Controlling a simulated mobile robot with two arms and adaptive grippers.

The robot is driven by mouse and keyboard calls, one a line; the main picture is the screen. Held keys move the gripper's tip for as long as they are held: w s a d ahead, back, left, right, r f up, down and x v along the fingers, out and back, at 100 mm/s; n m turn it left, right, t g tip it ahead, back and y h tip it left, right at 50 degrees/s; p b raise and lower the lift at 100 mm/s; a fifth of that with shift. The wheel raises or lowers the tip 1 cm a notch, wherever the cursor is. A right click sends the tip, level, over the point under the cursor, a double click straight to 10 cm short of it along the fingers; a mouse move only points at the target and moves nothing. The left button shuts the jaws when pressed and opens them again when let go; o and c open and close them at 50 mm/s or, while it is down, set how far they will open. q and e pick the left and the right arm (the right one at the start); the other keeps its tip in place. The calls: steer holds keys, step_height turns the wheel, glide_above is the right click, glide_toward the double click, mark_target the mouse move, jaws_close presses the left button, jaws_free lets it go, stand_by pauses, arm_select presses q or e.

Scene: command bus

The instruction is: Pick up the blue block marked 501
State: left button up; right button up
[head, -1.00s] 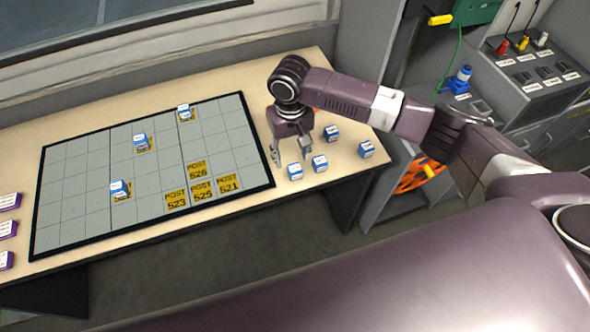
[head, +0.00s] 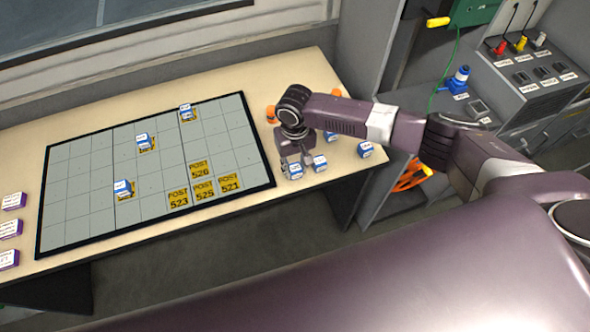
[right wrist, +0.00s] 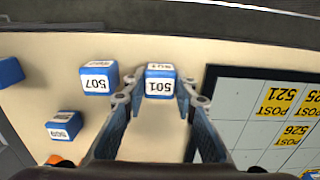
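The blue block marked 501 (right wrist: 160,82), with a white labelled top, stands on the beige table. It also shows in the head view (head: 295,172), partly covered by my right gripper. My right gripper (head: 296,162) is open just over the block. In the right wrist view, the open fingers (right wrist: 161,97) lie on either side of the block, with small gaps visible. I cannot tell how far the tips are above the table. My left gripper is not in view.
A blue block marked 507 (right wrist: 98,78) stands close beside one finger. Block 509 (right wrist: 65,125) and another blue block (head: 365,149) are farther off. The gridded board (head: 75,215) carries several blue blocks and yellow post labels. Purple-sided blocks (head: 12,201) stand at the far left.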

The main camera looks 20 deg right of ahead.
steer(key=c, duration=0.4)
